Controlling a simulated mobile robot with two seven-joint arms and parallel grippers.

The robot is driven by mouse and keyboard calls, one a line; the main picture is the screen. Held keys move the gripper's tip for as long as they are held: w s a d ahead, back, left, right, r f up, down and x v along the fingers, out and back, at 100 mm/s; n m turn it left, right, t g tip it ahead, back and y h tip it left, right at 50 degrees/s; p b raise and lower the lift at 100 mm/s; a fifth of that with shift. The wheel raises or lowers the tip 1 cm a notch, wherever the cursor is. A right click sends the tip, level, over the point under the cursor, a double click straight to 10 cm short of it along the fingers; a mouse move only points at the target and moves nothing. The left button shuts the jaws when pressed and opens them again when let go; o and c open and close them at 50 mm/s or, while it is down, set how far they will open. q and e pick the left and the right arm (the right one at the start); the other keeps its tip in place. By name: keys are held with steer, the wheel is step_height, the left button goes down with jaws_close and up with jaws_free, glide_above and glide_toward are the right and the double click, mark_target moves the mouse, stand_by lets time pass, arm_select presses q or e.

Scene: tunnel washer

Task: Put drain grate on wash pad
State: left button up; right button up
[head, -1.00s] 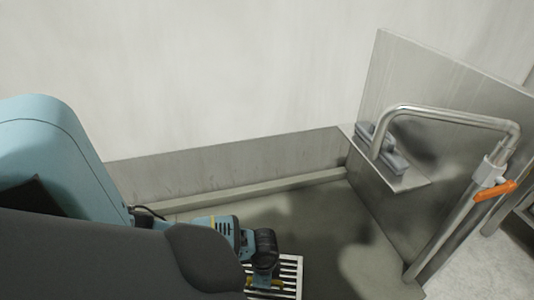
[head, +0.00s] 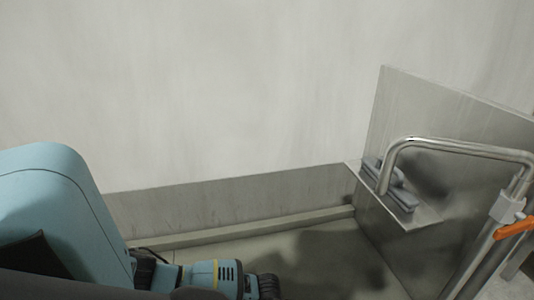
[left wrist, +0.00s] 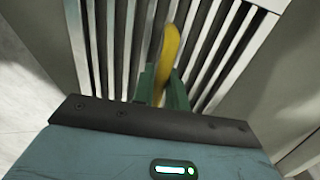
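The drain grate (left wrist: 105,45), a set of pale metal bars with dark slots, fills most of the left wrist view. A yellow strip (left wrist: 169,50) stands over its bars. My left gripper (left wrist: 163,82) has two green fingers close together, one on each side of the yellow strip, and appears shut on it. In the head view only my left wrist shows at the bottom edge; the fingers and grate are below the picture. I cannot make out a clearly marked wash pad. My right gripper is not in view.
At right, a steel panel (head: 450,130) carries a shelf with a grey brush-like object (head: 392,190). A bent pipe (head: 460,150) with an orange lever (head: 515,228) stands in front.

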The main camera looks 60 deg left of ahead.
arm_select(q)
steer(key=o, duration=0.4)
steer(key=shift+c, duration=0.2)
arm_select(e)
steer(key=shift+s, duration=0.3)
